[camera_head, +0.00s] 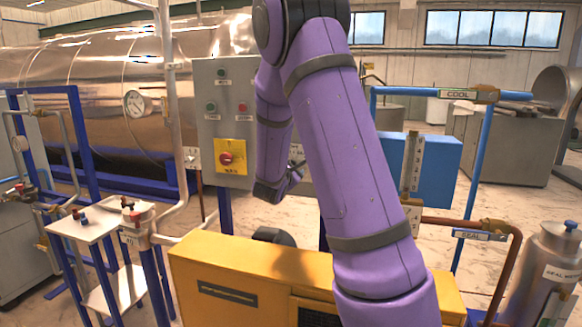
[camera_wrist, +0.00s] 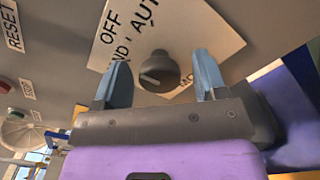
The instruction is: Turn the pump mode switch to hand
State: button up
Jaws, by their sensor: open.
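The pump mode switch (camera_wrist: 158,72) is a dark round knob on a white label plate (camera_wrist: 178,30) in the wrist view. The plate reads "OFF", "AUT" and a partly covered "ND". A pale mark shows on the knob's left side; which word it points to is hard to tell. My gripper (camera_wrist: 162,76) is open, with one blue-grey finger on each side of the knob and visible gaps on both sides. Whether the fingertips reach past the knob's face is unclear. In the head view my arm hides the switch.
The grey control box (camera_head: 208,138) carries push buttons and a red emergency stop (camera_head: 226,158) on a yellow plate. A yellow machine housing (camera_head: 215,262) stands below my arm. A blue pipe frame and blue box (camera_head: 442,165) stand to the right.

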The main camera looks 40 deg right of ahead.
jog(key=shift+w+d, duration=0.1)
jog(key=shift+d, duration=0.1)
jog(key=c, duration=0.9)
jog(key=shift+c, duration=0.2)
jog(key=shift+n, duration=0.3)
jog(key=n, duration=0.4)
jog(key=shift+n, duration=2.1)
